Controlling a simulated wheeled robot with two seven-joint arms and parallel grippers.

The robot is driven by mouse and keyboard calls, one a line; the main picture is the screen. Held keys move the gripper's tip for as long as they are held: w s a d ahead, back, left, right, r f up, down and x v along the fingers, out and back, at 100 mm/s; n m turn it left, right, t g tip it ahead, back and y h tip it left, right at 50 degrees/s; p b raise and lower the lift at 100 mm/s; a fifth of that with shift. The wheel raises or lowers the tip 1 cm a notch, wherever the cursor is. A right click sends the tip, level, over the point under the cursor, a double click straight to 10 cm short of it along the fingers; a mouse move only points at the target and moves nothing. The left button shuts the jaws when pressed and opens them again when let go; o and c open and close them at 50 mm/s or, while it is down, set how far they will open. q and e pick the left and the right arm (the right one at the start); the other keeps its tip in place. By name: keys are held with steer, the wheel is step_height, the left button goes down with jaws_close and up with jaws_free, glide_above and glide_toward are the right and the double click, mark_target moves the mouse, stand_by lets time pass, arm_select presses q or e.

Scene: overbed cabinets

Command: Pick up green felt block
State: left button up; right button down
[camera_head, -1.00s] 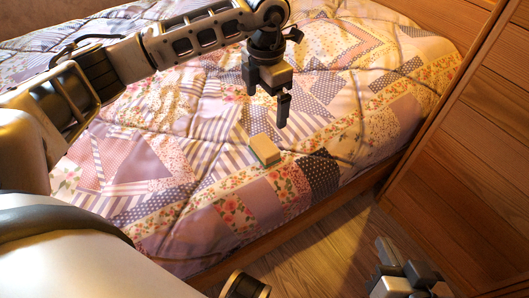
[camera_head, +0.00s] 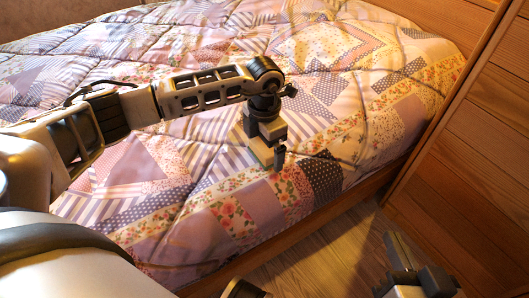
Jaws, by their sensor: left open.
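The green felt block (camera_head: 262,155) lies on the patchwork quilt near the bed's front edge. It looks pale green, and my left gripper mostly hides it. My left gripper (camera_head: 270,160) points down right over the block and is open. One dark finger shows at the block's right side; the other finger is hidden, so I cannot tell whether they touch the block. My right gripper (camera_head: 413,272) is at the lower right, over the floor and away from the bed; its finger gap is unclear.
The quilt-covered bed (camera_head: 330,95) fills most of the view, with no other loose object on it. A wooden cabinet (camera_head: 470,170) stands at the right. Wooden floor (camera_head: 330,240) shows between the bed frame and cabinet.

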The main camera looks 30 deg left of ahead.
mark_target(265, 146)
arm_select(q)
steer(key=shift+f, duration=0.15)
steer(key=c, duration=1.1)
arm_select(e)
steer(key=shift+w+r, duration=0.15)
steer(key=shift+r, duration=0.1)
steer(key=shift+f, duration=0.1)
arm_select(q)
steer(key=shift+r, duration=0.4)
steer(key=r, duration=0.1)
steer(key=r+p, duration=0.1)
steer(key=r, duration=0.1)
steer(key=shift+s+d+r+p, duration=0.15)
steer(key=shift+s+p, duration=0.05)
steer(key=shift+p, duration=0.1)
steer(key=s+d+r+p, duration=0.3)
steer(key=s+d+r, duration=0.2)
steer(key=s+r, duration=0.4)
steer(key=s, duration=0.3)
steer(key=shift+s+d+p, duration=0.15)
steer(key=shift+d+p, duration=0.2)
steer(key=shift+d, duration=0.05)
arm_select(e)
steer(key=f, duration=0.1)
steer(key=d+f+g+h, duration=0.1)
steer(key=f+g, duration=0.1)
steer(key=shift+s+d+f+h, duration=0.1)
steer(key=shift+s+d+h, duration=0.1)
steer(key=shift+d+h, duration=0.1)
